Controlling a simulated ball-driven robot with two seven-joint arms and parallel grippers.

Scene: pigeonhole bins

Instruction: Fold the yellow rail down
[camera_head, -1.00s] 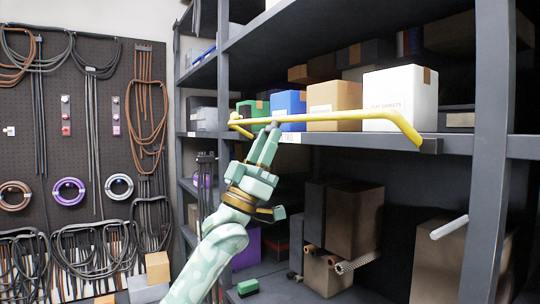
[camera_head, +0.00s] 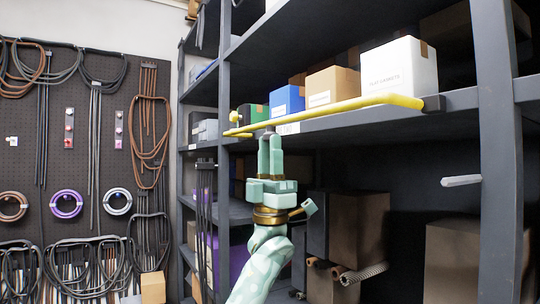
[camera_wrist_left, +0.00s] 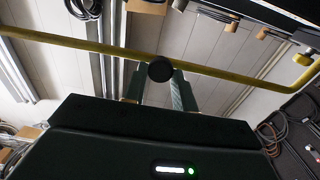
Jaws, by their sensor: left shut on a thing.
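The yellow rail (camera_head: 330,114) runs along the front edge of the shelf (camera_head: 365,123), about level with that edge and below the tops of the boxes. Its right end bends back to a dark bracket (camera_head: 434,103). My left gripper (camera_head: 270,136) reaches up from below and is shut on the rail, left of its middle. In the left wrist view the rail (camera_wrist_left: 90,45) crosses between my fingers (camera_wrist_left: 160,88), with a dark round knob (camera_wrist_left: 160,71) in front of it. My right gripper is not in view.
Behind the rail stand a white box (camera_head: 398,68), a tan box (camera_head: 333,87), a blue box (camera_head: 287,99) and a green box (camera_head: 252,113). A grey upright (camera_head: 497,150) stands at right. Brown boxes (camera_head: 360,235) fill the lower shelf. A pegboard with cables (camera_head: 85,150) is at left.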

